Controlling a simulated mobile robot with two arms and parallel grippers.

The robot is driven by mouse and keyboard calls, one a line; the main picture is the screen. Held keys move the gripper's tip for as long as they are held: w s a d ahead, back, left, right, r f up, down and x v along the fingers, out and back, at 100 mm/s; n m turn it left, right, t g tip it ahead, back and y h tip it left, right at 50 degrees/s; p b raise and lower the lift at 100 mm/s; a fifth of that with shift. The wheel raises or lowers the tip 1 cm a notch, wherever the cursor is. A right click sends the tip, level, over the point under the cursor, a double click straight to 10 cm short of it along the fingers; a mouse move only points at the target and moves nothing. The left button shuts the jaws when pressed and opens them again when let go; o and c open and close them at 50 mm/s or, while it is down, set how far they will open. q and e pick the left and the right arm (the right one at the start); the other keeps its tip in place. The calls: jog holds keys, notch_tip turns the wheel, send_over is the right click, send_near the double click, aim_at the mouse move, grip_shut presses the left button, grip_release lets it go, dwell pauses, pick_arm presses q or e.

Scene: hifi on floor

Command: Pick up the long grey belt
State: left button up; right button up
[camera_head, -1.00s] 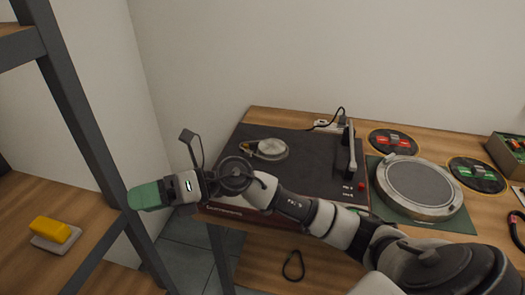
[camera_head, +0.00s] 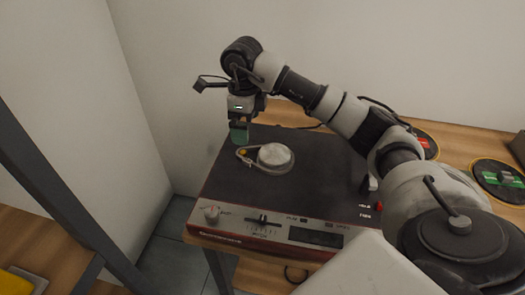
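A thin grey belt (camera_head: 250,165) lies on the dark top of the record player (camera_head: 325,170). It appears to loop around a pale round hub (camera_head: 275,156) and a small brass-coloured pulley (camera_head: 242,152) to its left. My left gripper is not in view.
A dark loop (camera_head: 295,274) shows partly below the player's front edge. Round dark mats with red parts (camera_head: 427,143) and green parts (camera_head: 497,179) lie on the wooden table at right. A dark shelf post (camera_head: 45,185) stands at left. My arm covers the right of the deck.

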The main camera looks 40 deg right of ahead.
aim_at(247, 157)
jog(key=f, duration=0.2)
jog(key=shift+s+a+f, duration=0.15)
jog(key=shift+s+f, duration=0.05)
jog(key=shift+f, duration=0.55)
jog(key=f, duration=0.5)
jog(key=shift+w+p, duration=0.2)
jog(key=shift+p, duration=0.2)
jog(key=shift+f, duration=0.3)
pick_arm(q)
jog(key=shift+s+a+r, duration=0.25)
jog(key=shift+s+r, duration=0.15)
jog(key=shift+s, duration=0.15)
pick_arm(e)
jog(key=shift+c, duration=0.3)
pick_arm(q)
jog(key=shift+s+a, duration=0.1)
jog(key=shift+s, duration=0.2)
pick_arm(e)
jog(key=c, duration=0.8)
